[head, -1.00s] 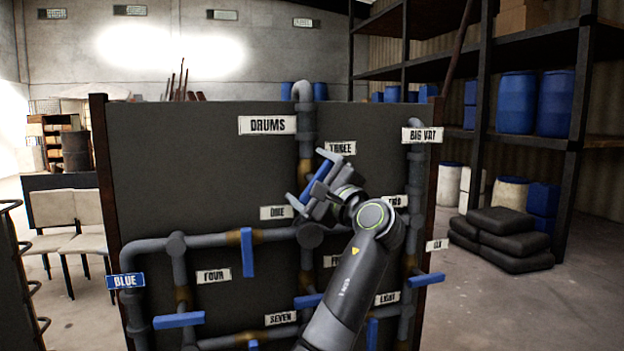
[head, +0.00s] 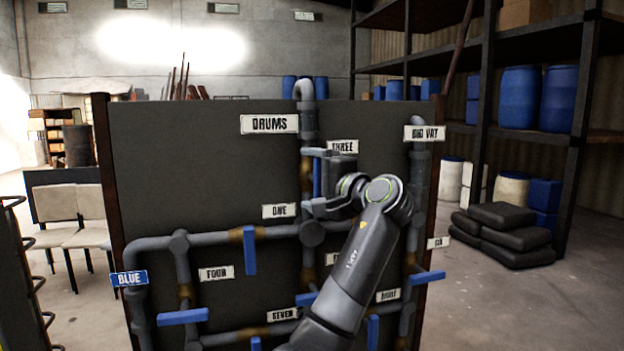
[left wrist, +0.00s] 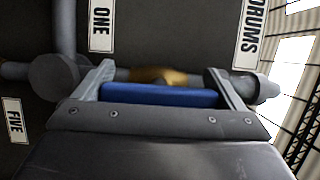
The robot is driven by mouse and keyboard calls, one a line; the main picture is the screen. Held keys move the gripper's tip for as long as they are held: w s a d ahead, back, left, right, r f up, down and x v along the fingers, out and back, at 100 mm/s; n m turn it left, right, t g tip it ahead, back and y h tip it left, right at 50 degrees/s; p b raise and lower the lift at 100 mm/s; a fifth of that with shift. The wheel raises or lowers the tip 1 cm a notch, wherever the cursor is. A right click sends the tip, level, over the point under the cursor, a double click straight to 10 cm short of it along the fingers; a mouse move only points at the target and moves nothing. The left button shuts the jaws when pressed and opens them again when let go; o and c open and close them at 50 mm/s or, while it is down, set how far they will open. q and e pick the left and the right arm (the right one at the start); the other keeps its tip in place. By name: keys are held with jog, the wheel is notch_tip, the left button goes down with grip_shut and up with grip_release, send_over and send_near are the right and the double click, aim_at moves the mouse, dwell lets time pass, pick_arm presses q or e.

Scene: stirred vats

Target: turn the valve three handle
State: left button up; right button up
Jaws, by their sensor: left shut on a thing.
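The valve three handle (head: 317,178) is a blue bar on the vertical pipe under the DRUMS sign, beside the THREE label (head: 343,146). It now stands upright, about in line with that pipe. My left gripper (head: 313,178) is shut on the handle, one finger near its top end and one near its bottom end. In the left wrist view the blue handle (left wrist: 160,95) lies between the two grey fingers, with the brass valve body (left wrist: 152,75) behind it. My right gripper is not in view.
A dark panel (head: 200,190) carries grey pipes and several other blue handles, such as the one right of FOUR (head: 249,250). The ONE label (head: 281,211) is just left of my gripper. Dark sacks (head: 505,235) lie on the floor at right.

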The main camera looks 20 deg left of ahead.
pick_arm(q)
jog(key=shift+r, duration=0.15)
jog(key=o, duration=0.6)
jog(key=shift+o, duration=0.5)
jog(key=shift+w, duration=0.15)
jog(key=b+v, duration=0.5)
jog(key=v, duration=1.2)
jog(key=shift+s+d, duration=0.2)
jog(key=shift+f, duration=0.2)
